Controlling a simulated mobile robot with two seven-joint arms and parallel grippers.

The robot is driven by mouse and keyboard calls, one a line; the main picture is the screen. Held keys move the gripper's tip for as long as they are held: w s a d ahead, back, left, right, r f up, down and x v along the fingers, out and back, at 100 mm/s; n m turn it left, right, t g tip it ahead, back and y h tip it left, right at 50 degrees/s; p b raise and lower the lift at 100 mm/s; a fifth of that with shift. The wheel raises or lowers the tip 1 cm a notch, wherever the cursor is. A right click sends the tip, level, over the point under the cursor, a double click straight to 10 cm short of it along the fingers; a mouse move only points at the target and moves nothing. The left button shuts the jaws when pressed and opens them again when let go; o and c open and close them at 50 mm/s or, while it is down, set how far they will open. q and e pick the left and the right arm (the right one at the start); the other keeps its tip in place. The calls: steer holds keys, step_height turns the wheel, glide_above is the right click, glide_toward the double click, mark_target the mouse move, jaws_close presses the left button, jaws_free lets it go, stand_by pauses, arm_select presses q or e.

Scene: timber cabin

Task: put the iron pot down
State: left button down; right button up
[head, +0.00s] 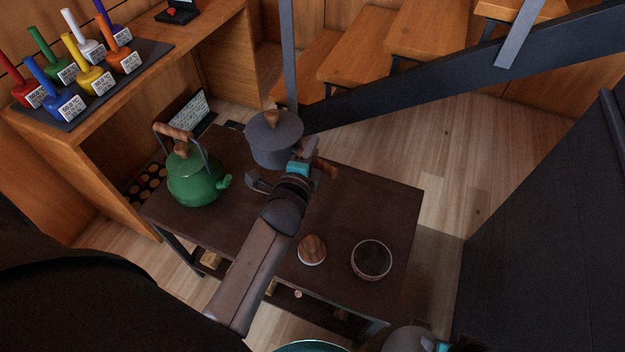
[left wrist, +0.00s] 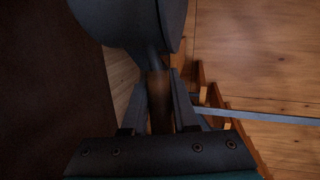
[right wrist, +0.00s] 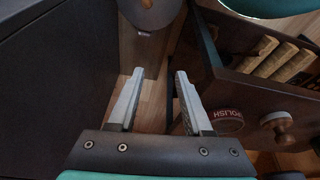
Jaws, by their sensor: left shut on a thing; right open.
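The iron pot (head: 273,150) is dark grey, with a lid, a wooden knob and a wooden side handle (head: 325,167). In the head view it is at the far edge of the dark table (head: 235,225). It looks upright; I cannot tell whether its base touches the tabletop. My left gripper (head: 308,158) is shut on the handle. The left wrist view shows the handle (left wrist: 159,105) between the fingers and part of the pot body (left wrist: 130,22) beyond. My right gripper (right wrist: 158,75) is open and empty, beside the table's near side; the head view barely shows it.
A green kettle (head: 193,180) stands on the table left of the pot. A round tin (head: 371,260) and a small wooden-knobbed thing (head: 312,248) are at its near right. The table's middle right is clear. A dark stair beam (head: 400,95) runs behind.

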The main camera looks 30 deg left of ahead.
arm_select(q)
step_height(320, 180, down, 7)
steer(key=b, duration=0.4)
steer(key=shift+r, duration=0.15)
steer(key=shift+w+f+b, duration=0.1)
steer(key=shift+f+b, duration=0.55)
steer(key=shift+f, duration=0.55)
arm_select(e)
steer(key=w+a+r+t+y, duration=0.2)
steer(key=w+a+r+t, duration=0.3)
steer(key=a+r+t, duration=0.1)
steer(key=shift+n+y, duration=0.3)
steer(key=shift+y, duration=0.1)
arm_select(q)
steer(key=shift+b, duration=0.3)
arm_select(e)
steer(key=shift+w+a, duration=0.1)
steer(key=shift+w, duration=0.05)
arm_select(q)
steer(key=c, duration=1.2)
jaws_free()
steer(key=shift+f, duration=0.3)
steer(key=o, duration=0.5)
arm_select(e)
steer(key=shift+r, duration=0.1)
